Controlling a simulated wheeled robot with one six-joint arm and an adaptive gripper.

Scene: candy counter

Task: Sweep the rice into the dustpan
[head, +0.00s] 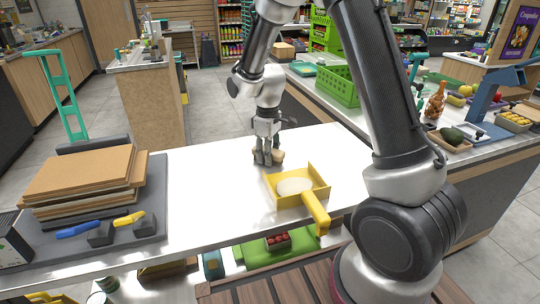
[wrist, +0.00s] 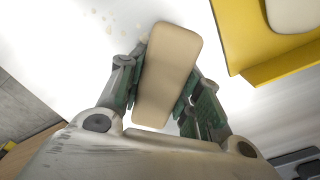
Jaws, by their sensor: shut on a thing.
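The yellow dustpan (head: 318,209) lies on the white counter, its handle pointing to the front. A smooth whitish oval mass (head: 295,186) lies in it; I cannot make out single grains. My gripper (head: 267,158) is low over the counter, just behind and left of the dustpan, apart from it. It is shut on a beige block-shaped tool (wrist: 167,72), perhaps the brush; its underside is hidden. The dustpan also shows at the right of the wrist view (wrist: 245,40). A few faint pale specks, possibly rice (wrist: 110,28), lie on the counter beyond the tool.
A stack of brown boards (head: 85,180) stands on a grey mat at the left, with blue-handled (head: 78,230) and yellow-handled (head: 128,218) tools before it. A green crate (head: 338,85) stands on the back counter. The white counter (head: 205,200) between mat and dustpan is clear.

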